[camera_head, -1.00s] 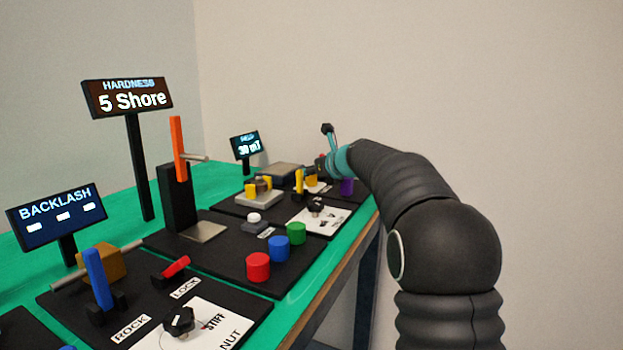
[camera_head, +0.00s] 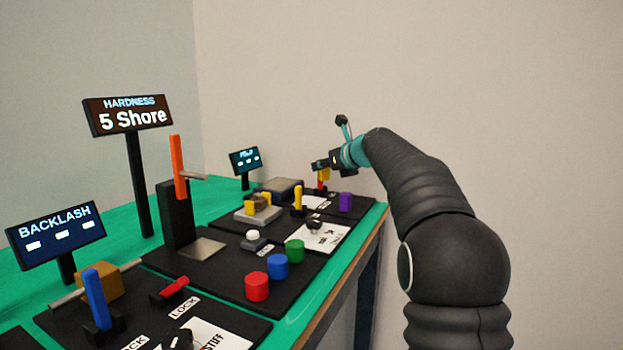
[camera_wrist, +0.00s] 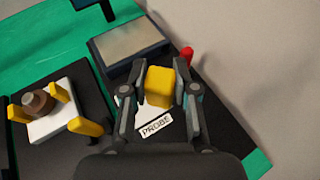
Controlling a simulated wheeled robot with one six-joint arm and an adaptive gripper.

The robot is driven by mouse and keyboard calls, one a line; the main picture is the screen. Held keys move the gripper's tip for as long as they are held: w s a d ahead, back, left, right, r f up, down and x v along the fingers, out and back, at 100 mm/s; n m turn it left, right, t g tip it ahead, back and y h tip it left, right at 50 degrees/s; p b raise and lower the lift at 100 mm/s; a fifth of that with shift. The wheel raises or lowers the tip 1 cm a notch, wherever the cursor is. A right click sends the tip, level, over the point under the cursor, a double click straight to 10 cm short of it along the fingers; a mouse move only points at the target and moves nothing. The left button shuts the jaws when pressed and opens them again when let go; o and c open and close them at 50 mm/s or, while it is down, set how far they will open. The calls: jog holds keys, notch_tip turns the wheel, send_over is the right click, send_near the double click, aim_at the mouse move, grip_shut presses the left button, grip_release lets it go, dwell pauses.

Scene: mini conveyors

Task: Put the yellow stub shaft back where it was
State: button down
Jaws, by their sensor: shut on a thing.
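My gripper (camera_head: 322,165) is shut on a yellow block-like piece, which I take as the yellow stub shaft (camera_wrist: 160,88). In the wrist view the piece sits between both fingers, above the white PROBE label (camera_wrist: 155,126). In the head view the yellow shaft (camera_head: 323,175) hangs under the fingers, raised above the far black panel. A purple cylinder (camera_head: 346,202) stands on that panel, to the right. A grey flat-topped box (camera_head: 283,188) stands to the left, with a bare plate on top in the wrist view (camera_wrist: 130,52).
A red piece (camera_wrist: 186,54) is beyond the right finger. A grey block with yellow jaws and a brown piece (camera_head: 262,206) and a yellow lever (camera_head: 298,198) stand nearby. Red (camera_head: 257,286), blue (camera_head: 278,265) and green (camera_head: 295,250) cylinders line the nearer panel's right edge.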

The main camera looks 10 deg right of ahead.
jog(key=s+d+r+b, duration=0.1)
jog(key=s+d+r, duration=0.25)
jog(key=d, duration=0.65)
jog(key=s+d+r+b, duration=0.1)
jog(key=s+d+r, duration=0.1)
jog(key=s+d, duration=0.5)
jog(key=w+a+f, duration=0.2)
jog(key=w, duration=0.1)
jog(key=w+a+f+b, duration=0.1)
jog(key=w+a+f, duration=0.1)
jog(key=w+a, duration=0.1)
jog(key=w+a+f+b, duration=0.1)
jog(key=w+a+f, duration=0.1)
jog(key=f, duration=0.1)
jog(key=shift+w+a+f, duration=0.1)
jog(key=shift+w+a, duration=0.1)
jog(key=shift+w, duration=0.2)
jog(key=shift+w+a+f, duration=0.3)
jog(key=shift+w+a, duration=0.05)
jog(key=shift+f+b, duration=0.8)
jog(key=shift+f, duration=1.2)
jog(key=shift+f, duration=0.15)
jog(key=c, duration=0.9)
grip_release()
